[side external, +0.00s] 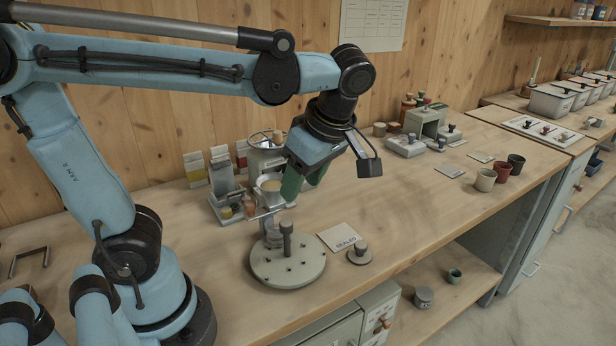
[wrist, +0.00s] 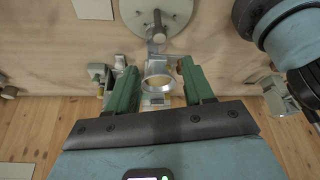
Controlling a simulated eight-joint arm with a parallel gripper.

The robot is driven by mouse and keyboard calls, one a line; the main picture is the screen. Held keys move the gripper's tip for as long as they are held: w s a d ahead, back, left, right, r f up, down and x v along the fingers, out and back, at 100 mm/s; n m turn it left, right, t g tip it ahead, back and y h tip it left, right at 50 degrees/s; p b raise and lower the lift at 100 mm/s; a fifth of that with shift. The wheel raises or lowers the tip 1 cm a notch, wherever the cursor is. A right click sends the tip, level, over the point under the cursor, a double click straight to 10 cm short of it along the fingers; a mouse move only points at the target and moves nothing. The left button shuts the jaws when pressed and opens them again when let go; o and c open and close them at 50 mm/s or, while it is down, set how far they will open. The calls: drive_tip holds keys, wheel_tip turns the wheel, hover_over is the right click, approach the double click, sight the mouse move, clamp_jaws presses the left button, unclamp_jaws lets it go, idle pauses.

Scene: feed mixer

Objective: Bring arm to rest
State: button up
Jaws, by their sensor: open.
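My gripper (side external: 303,182) hangs from my blue arm over the middle of the bench, its green fingers pointing down. In the wrist view my gripper (wrist: 160,78) is open, with a clear gap between the two green fingers. A grey metal mixer stand with a pale round cup (side external: 270,186) is just left of the fingers in the side view. The cup (wrist: 158,84) shows between the fingers in the wrist view, and I see no finger closed on it. The far lower parts of the mixer are partly hidden by my gripper.
A round grey plate (side external: 287,275) with an upright peg stands in front. Cups (side external: 485,179) stand at the right. A wooden wall (side external: 140,130) is behind. The bench front right is clear.

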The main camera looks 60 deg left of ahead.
drive_tip(key=shift+d+r, duration=0.2)
drive_tip(key=shift+r, duration=0.25)
wheel_tip(320, 180, down, 6)
drive_tip(key=w+m+t+h, duration=0.2)
drive_tip(key=m+t, duration=0.6)
drive_tip(key=m, duration=1.3)
drive_tip(key=shift+w+m+t+h, duration=0.3)
drive_tip(key=shift+h, duration=0.9)
